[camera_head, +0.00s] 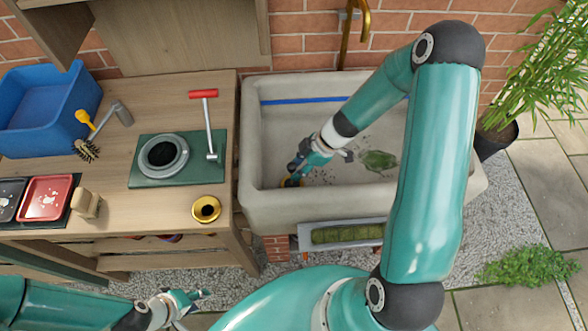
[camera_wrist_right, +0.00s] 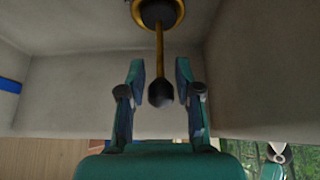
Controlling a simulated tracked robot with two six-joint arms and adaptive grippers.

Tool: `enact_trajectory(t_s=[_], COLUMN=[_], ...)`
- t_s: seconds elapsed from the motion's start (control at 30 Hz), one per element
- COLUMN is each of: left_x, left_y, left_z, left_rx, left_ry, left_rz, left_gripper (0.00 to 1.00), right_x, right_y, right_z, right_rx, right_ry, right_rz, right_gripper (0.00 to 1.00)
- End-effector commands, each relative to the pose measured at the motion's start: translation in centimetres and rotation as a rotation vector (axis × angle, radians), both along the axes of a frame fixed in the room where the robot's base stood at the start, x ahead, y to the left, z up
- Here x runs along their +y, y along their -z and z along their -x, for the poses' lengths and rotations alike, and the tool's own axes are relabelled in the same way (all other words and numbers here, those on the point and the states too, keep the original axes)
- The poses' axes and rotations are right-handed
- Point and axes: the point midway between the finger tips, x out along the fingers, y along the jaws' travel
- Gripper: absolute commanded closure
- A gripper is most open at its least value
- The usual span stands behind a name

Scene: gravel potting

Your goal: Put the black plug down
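In the right wrist view, a dark rounded knob (camera_wrist_right: 161,92) on a thin brass rod stands between the fingers of my right gripper (camera_wrist_right: 160,75). The fingers are apart, with a narrow gap showing on each side of the knob. The rod leads to a brass ring with a dark centre (camera_wrist_right: 158,12) on the sink floor; I cannot tell whether the black plug is seated in it. In the head view, my right gripper (camera_head: 297,175) reaches into the front left corner of the sink (camera_head: 262,212), beside the brass ring (camera_head: 290,182). My left gripper (camera_head: 190,302) is empty and open at the lower left.
A green leaf-like patch (camera_head: 379,160) and dark specks lie on the sink floor. A brass tap (camera_head: 356,20) rises behind. On the bench left are a green plate with a round grey-rimmed opening (camera_head: 163,155), a red-handled tool (camera_head: 205,115), a brass cup (camera_head: 206,209) and a blue tub (camera_head: 48,105).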

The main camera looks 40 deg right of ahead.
Motion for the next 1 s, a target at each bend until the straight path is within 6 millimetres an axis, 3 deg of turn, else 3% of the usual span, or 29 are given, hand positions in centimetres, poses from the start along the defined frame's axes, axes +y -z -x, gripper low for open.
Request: enact_trajectory(t_s=[0.03, 0.1, 0.4, 1.0], left_x=[0.0, 0.0, 0.0, 0.0], left_y=[-1.1, -1.6, -2.7, -2.8], left_z=[0.0, 0.0, 0.0, 0.0], left_rx=[0.0, 0.0, 0.0, 0.0], left_ry=[0.0, 0.0, 0.0, 0.0], left_rz=[0.0, 0.0, 0.0, 0.0], left_gripper=[0.6, 0.6, 0.6, 0.6], right_x=[-0.6, -1.2, -3.2, -3.5], right_y=[-1.6, -2.8, -6.5, -7.0], right_z=[0.3, 0.7, 1.9, 2.2], right_rx=[-0.001, -0.002, -0.001, 0.002], right_ry=[0.003, 0.004, 0.002, 0.0], right_rz=[0.003, 0.001, 0.001, 0.0], right_gripper=[0.67, 0.67, 0.67, 0.67])
